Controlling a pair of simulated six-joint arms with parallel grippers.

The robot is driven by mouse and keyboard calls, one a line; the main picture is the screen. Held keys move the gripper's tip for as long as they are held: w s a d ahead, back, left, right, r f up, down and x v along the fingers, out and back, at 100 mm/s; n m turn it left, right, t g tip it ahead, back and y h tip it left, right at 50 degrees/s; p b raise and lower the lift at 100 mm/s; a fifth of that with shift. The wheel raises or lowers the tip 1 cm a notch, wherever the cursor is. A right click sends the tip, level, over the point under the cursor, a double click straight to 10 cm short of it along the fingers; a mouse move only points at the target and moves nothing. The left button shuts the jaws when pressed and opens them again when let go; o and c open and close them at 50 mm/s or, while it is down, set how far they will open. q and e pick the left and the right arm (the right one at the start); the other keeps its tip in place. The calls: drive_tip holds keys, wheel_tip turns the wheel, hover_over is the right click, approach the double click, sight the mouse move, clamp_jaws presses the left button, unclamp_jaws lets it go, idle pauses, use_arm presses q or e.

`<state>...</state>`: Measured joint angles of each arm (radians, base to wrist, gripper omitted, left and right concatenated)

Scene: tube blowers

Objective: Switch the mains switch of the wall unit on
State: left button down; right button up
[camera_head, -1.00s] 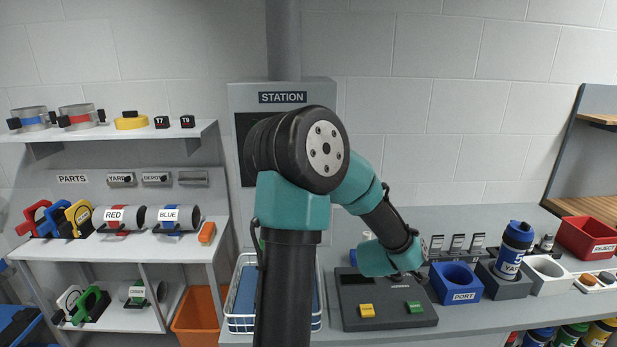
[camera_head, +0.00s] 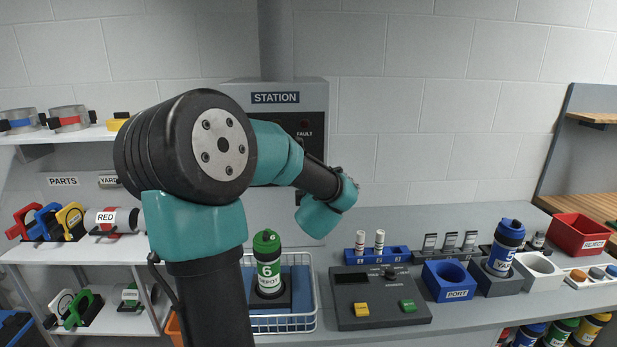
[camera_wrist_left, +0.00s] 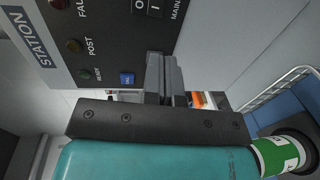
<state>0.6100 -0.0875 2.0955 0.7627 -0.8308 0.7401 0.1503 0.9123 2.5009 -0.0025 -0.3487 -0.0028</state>
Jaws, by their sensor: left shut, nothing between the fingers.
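The grey wall unit (camera_head: 316,92) with the STATION sign stands at the back in the head view, partly hidden behind my left arm. In the left wrist view its dark panel (camera_wrist_left: 108,35) is seen turned sideways. The mains switch (camera_wrist_left: 147,6), marked O and I, is at the top edge there and partly cut off; its position cannot be told. My left gripper (camera_wrist_left: 163,62) is shut and empty, its fingertips near the panel below the switch in that view. In the head view its fingers are hidden. My right gripper is not in view.
The panel also bears lamps and a blue button (camera_wrist_left: 127,78) near my fingers. A green-capped tube (camera_head: 268,262) stands in a wire basket (camera_head: 282,322) below the unit. A dark console (camera_head: 372,312) and blue PORT holder (camera_head: 452,281) are on the bench to the right.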

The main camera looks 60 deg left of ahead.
use_arm(q)
drive_tip(key=x, duration=1.4)
drive_tip(key=shift+d, duration=0.1)
